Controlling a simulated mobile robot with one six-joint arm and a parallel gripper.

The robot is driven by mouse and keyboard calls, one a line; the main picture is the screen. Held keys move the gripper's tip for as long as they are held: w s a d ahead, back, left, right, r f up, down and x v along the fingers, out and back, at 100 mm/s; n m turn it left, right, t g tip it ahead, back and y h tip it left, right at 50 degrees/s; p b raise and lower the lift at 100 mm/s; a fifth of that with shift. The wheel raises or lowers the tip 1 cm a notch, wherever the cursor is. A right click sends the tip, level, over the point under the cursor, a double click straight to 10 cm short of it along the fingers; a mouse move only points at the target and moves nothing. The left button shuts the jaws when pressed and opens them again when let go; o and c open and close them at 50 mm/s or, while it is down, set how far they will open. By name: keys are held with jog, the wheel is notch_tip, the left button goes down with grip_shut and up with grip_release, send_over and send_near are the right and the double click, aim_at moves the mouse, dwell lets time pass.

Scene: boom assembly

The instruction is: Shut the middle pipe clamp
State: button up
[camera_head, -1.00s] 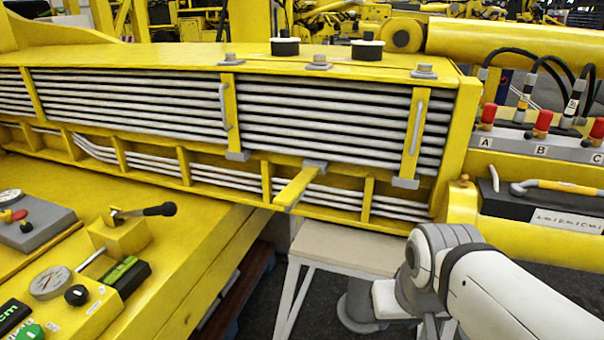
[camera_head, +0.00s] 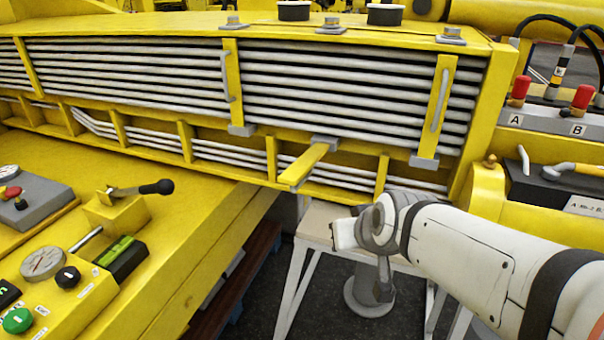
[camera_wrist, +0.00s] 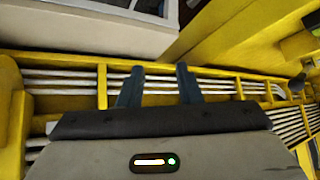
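The middle pipe clamp (camera_head: 307,166) is a yellow bar. It is open: it sticks out from the pipe rack towards me, with a grey bracket (camera_head: 325,143) at its rack end, and the pipes above it are uncovered. My gripper is at the end of my white arm, below and right of this clamp in the head view, where its fingers cannot be made out. In the wrist view my gripper (camera_wrist: 158,86) has two dark fingers spread apart with nothing between them. They point at the lower pipes and yellow ribs. I cannot pick out the clamp there.
The left clamp (camera_head: 232,85) and right clamp (camera_head: 436,108) stand upright against the pipes, each with a grey handle. A pale-topped stand (camera_head: 312,232) is below the rack. A yellow control panel (camera_head: 80,265) is at lower left. Red-capped valves (camera_head: 520,88) are at right.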

jog(key=w+a+f+t+y+b, duration=0.1)
jog(key=w+a+f+t+b, duration=0.15)
jog(key=w+a, duration=0.3)
jog(key=m+t+h+b, duration=0.2)
jog(key=t+h+b, duration=0.65)
jog(key=t, duration=0.35)
send_near(302, 181)
jog(key=w, duration=0.3)
jog(key=shift+g+y, duration=0.25)
jog(key=x, duration=0.8)
jog(key=shift+s+d+r, duration=0.2)
jog(key=shift+r, duration=0.05)
grip_shut()
